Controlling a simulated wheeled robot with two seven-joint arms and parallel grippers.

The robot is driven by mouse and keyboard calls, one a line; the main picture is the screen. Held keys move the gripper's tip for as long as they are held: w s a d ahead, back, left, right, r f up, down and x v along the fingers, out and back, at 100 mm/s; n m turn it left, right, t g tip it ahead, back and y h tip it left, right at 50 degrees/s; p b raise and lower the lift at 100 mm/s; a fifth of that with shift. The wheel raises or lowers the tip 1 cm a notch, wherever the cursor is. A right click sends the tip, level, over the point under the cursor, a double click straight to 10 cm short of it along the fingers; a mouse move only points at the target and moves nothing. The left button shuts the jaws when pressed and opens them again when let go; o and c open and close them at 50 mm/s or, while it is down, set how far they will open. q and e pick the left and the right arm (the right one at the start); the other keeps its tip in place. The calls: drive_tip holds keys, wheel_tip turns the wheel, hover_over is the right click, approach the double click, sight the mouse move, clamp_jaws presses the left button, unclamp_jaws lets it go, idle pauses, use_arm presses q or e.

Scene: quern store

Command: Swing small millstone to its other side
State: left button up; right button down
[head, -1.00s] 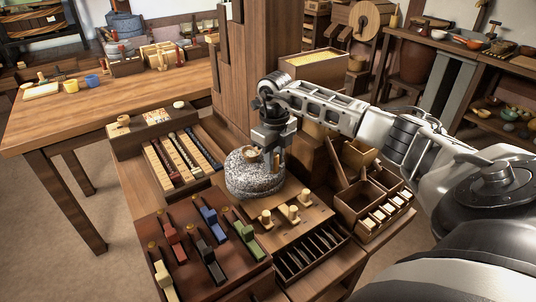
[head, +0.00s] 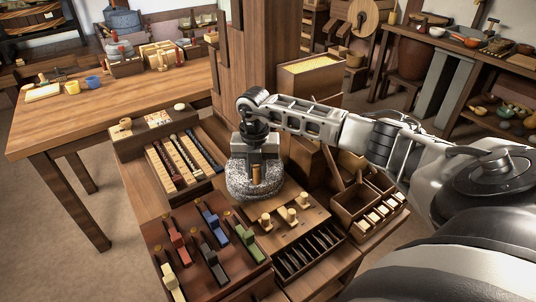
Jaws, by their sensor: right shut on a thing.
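The small millstone (head: 238,187) is a speckled grey round stone on the wooden workbench, just behind a board with pegs. A short wooden handle (head: 256,174) stands on its top, at the front right part of the stone. My right gripper (head: 256,168) reaches in from the right and is shut on this handle from above. Its jaws and palm hide the back part of the stone's top. My left gripper is not in the view.
The board with light wooden pegs (head: 285,229) is close in front of the stone. A panel of coloured levers (head: 207,243) is at front left, a rack of sliding bars (head: 180,160) at left. An open divided box (head: 362,205) is at right; a wooden post (head: 256,60) rises behind.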

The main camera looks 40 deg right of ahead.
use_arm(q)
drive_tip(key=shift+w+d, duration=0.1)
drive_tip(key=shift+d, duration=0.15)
use_arm(e)
drive_tip(key=shift+w+a+m, duration=0.25)
drive_tip(key=shift+m, duration=0.45)
drive_tip(key=c, duration=1.2)
unclamp_jaws()
drive_tip(key=shift+c, duration=0.2)
wheel_tip(320, 180, up, 16)
drive_tip(key=shift+a, duration=0.1)
